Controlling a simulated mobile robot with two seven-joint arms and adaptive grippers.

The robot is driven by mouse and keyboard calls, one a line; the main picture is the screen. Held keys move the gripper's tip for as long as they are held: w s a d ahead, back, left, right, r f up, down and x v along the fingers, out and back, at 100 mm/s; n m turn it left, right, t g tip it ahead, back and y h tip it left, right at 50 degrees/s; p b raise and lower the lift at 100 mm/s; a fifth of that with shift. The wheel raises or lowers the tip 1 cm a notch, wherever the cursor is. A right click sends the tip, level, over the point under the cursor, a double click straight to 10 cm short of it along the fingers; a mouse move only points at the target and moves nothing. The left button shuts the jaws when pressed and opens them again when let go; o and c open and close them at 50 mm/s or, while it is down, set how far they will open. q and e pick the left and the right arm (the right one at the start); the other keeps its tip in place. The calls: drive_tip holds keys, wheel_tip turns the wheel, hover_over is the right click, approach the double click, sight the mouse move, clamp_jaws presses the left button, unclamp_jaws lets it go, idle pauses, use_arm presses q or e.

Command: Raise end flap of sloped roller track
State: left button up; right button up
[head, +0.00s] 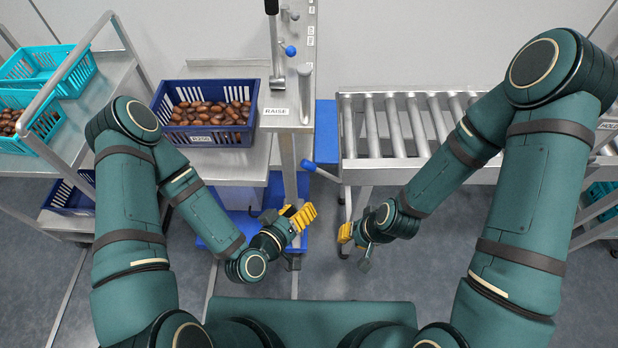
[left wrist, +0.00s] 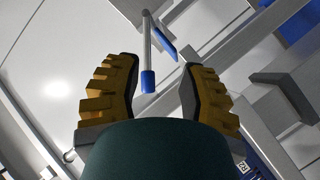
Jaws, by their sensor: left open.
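The roller track (head: 408,125) has grey metal rollers and stands at centre right. At its left end is a blue plate (head: 326,130); I cannot tell for sure whether it is the end flap. Just below it, a grey lever with a blue grip (head: 308,165) sticks out. My left gripper (head: 300,216) is open and empty, below this grip. In the left wrist view, a blue-ended rod (left wrist: 148,80) appears between the spread yellow fingers, apart from them. My right gripper (head: 347,234) is below the track's left end; its jaw opening is unclear.
A post labelled RAISE (head: 275,111) carries levers. Left of it, a dark blue crate (head: 203,149) of brown dates stands on a metal table. A trolley with turquoise baskets (head: 75,73) is at far left. Floor between my grippers is clear.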

sight(314, 165)
use_arm(q)
drive_tip(key=w+d+n+t+b, duration=0.1)
drive_tip(key=w, duration=0.3)
drive_tip(key=w+d+r+n+t+b, duration=0.1)
drive_tip(key=w+t, duration=0.1)
drive_tip(key=w, duration=0.1)
drive_tip(key=w+d+r+n+t+y+b, duration=0.1)
drive_tip(key=w, duration=0.3)
drive_tip(key=shift+w+d+r+b, duration=0.2)
drive_tip(key=shift+w+b, duration=0.15)
drive_tip(key=shift+b, duration=0.05)
use_arm(e)
drive_tip(key=f, duration=0.4)
drive_tip(key=shift+s+a+f, duration=0.25)
drive_tip(key=shift+s+a, duration=0.05)
drive_tip(key=shift+a, duration=0.1)
use_arm(q)
drive_tip(key=shift+c, duration=0.4)
clamp_jaws()
